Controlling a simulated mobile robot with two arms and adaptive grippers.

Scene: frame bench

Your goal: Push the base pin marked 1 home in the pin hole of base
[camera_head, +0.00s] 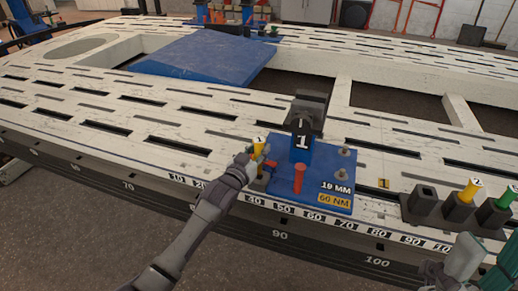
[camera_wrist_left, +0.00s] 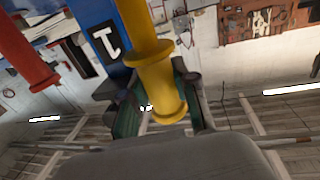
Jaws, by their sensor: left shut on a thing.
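The yellow base pin marked 1 (camera_head: 258,145) stands roughly upright at the left edge of the blue base (camera_head: 322,188). My left gripper (camera_head: 262,163) is shut on this pin, low on its body. In the left wrist view the yellow pin (camera_wrist_left: 158,85) runs between the green-padded fingers (camera_wrist_left: 155,112). The pin hole and the pin's lower end are hidden by the gripper in the head view, so its depth cannot be told. My right gripper (camera_head: 480,265) is partly in view at the lower right, apart from the base; its jaw opening is unclear.
A red pin (camera_head: 299,179) stands in the base beside the blue post marked 1 (camera_head: 302,145). Two grey studs stand on the base's right side. Black holders (camera_head: 424,200) to the right include ones with a yellow pin (camera_head: 470,190) and a green pin (camera_head: 503,198).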

